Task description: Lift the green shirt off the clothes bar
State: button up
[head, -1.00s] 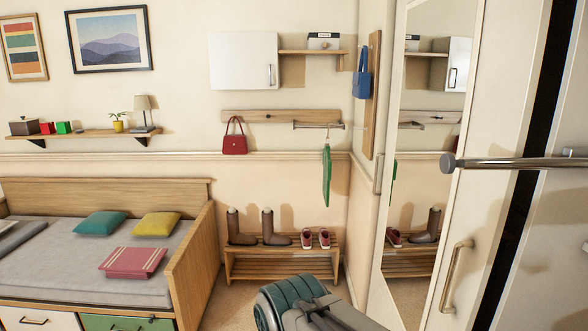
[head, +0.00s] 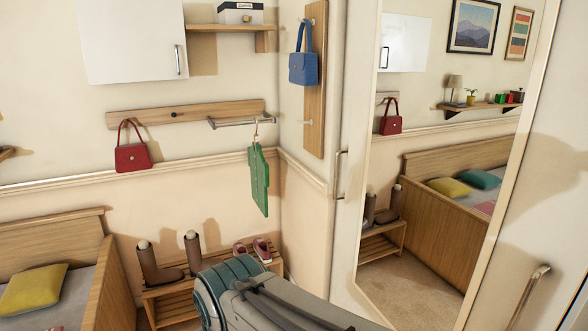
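The green shirt (head: 259,181) hangs on a hanger from the metal clothes bar (head: 238,122), in the corner left of the mirror. It hangs close to the bar's right end and is seen partly edge-on, with free air below it. A part of my arm, teal and grey, shows at the bottom centre, below the shirt in the picture. My gripper does not show, so its state is hidden.
A red handbag (head: 132,156) hangs left on the wooden rail (head: 185,112). A blue handbag (head: 303,68) hangs on the side-wall board. Boots (head: 157,265) and shoes (head: 262,249) stand on the slatted bench (head: 170,299). A mirrored door (head: 430,170) stands at the right.

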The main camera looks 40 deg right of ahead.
aim_at(260, 168)
jog(key=z, duration=0.5)
jog(key=i, duration=0.7)
jog(key=z, duration=0.6)
jog(key=i, duration=1.4)
jog(key=u, duration=0.3)
jog(key=i, duration=1)
jog(key=u, duration=0.25)
